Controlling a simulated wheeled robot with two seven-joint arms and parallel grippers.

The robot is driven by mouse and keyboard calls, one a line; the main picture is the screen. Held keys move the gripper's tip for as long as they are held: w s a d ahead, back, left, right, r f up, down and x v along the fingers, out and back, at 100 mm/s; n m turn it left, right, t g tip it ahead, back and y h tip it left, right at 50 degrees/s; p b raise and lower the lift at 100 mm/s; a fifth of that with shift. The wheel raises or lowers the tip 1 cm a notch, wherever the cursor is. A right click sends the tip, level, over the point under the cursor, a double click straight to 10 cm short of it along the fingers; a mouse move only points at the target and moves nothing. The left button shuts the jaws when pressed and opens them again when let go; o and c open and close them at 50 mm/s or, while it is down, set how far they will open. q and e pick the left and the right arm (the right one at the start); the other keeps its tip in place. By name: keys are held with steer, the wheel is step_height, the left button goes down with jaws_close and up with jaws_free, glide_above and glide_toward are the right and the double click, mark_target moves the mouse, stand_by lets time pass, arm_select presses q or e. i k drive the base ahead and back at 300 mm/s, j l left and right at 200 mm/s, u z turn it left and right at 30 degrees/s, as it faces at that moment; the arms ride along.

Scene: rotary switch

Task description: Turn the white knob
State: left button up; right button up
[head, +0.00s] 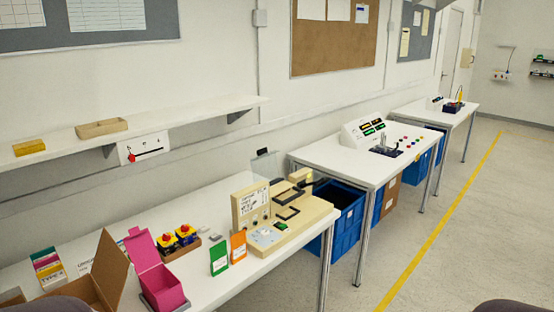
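No white knob can be picked out with certainty at this size. A beige bench device (308,217) stands at the right end of the near white table. It has an upright panel with a white label (252,200) and a small light plate with a round part (264,238) low at its front; I cannot tell whether that part is a knob. A white wall panel (144,148) with a red part and a black line hangs under the shelf. Neither gripper is in view; only dark rounded parts, probably mine, show at the bottom corners.
Blue bins (345,220) stand under the tables. The floor (450,240) at right is clear.

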mark_target(264, 234)
steer(key=i+j+z, duration=0.15)
steer(key=i, duration=1.7)
steer(key=l, duration=0.1)
